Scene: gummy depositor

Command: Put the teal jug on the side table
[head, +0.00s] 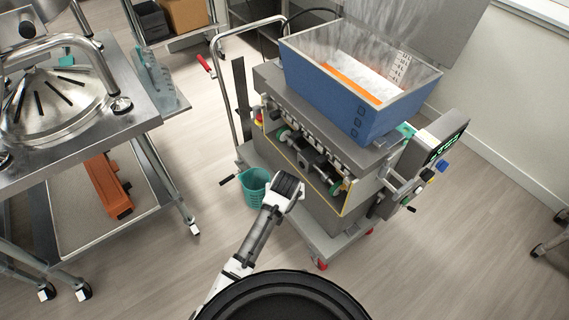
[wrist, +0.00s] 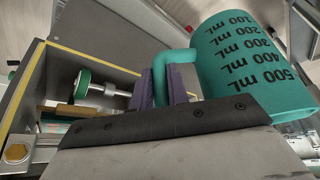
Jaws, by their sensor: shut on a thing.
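The teal jug (head: 255,187) hangs in front of the blue-hopper machine, left of my gripper (head: 287,187) in the head view, with its open rim upward. In the wrist view the jug (wrist: 255,65) shows black volume marks, and my gripper (wrist: 168,85) is shut on its handle (wrist: 170,60). Its contents do not show. A steel table (head: 130,112) stands at the left in the head view; I cannot tell whether it is the side table.
The depositing machine (head: 330,190) with a blue hopper (head: 340,95) stands right beside the jug and gripper. A metal push handle (head: 215,60) rises behind it. The table holds a domed steel device (head: 60,105). Open floor (head: 195,150) lies between table and machine.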

